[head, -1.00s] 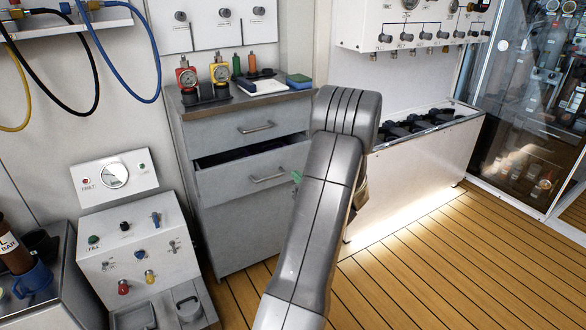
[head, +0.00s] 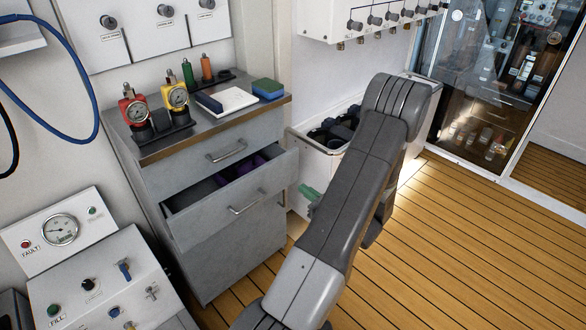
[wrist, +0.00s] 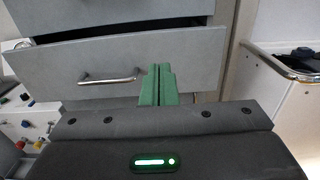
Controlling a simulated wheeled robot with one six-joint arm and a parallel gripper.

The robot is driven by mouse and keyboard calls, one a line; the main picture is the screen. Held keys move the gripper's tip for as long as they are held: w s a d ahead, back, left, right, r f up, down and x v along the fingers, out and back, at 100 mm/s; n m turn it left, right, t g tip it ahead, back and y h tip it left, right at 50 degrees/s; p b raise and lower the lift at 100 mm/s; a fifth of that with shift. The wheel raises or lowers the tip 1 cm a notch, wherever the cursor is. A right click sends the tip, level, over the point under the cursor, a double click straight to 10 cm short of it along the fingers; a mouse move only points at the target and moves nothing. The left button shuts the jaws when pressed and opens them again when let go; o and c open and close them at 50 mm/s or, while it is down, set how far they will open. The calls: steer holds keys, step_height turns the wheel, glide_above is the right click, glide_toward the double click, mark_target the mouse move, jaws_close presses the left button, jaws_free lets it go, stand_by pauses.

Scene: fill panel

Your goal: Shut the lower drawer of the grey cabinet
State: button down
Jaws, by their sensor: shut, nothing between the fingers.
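The grey cabinet (head: 215,268) stands left of my arm in the head view. Its lower drawer (head: 235,207) is pulled partly out, with dark purple items showing inside. The upper drawer (head: 215,151) is closed. In the wrist view the lower drawer front (wrist: 60,70) fills the upper left, with its bar handle (wrist: 108,79). My gripper (wrist: 158,72) has green fingers shut together with nothing between them. They overlap the drawer front right of the handle; I cannot tell if they touch. In the head view the green fingers (head: 308,192) show just right of the drawer front.
Gauges (head: 176,98), bottles and a notepad (head: 226,99) sit on the cabinet top. A white bin (head: 299,150) with a metal rail stands right of the cabinet. A control panel (head: 95,285) is at the lower left. Wooden floor (head: 470,250) on the right is clear.

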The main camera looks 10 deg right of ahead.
mark_target(271, 166)
steer(key=x, duration=1.3)
steer(key=shift+w+a, duration=0.15)
steer(key=shift+a, duration=0.05)
steer(key=b+x, duration=0.2)
steer(key=x, duration=0.6)
steer(key=shift+w+r, duration=0.15)
steer(key=shift+b, duration=0.3)
